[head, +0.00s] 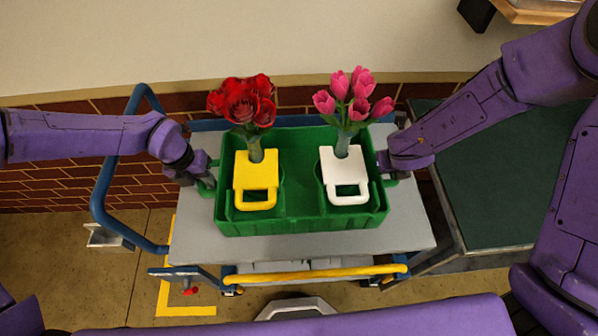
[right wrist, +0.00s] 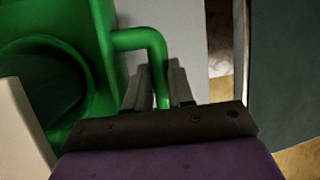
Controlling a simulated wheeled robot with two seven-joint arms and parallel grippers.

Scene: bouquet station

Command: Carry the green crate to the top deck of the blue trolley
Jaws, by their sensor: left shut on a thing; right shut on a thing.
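The green crate (head: 300,221) is over the grey top deck (head: 400,235) of the blue trolley (head: 103,195). It looks level; I cannot tell whether its bottom touches the deck. Inside are a yellow holder (head: 256,170) with red flowers (head: 242,102) and a white holder (head: 344,168) with pink tulips (head: 352,97). My left gripper (head: 207,180) is shut on the crate's left handle. My right gripper (head: 387,172) is shut on the right handle. In the right wrist view the green handle (right wrist: 150,42) runs between the right fingers (right wrist: 160,88).
A dark green-topped table (head: 485,190) stands close to the trolley's right side. A yellow bar (head: 315,275) runs along the trolley's near side. A brick and cream wall (head: 230,45) is behind. Yellow tape (head: 187,310) marks the floor at the lower left.

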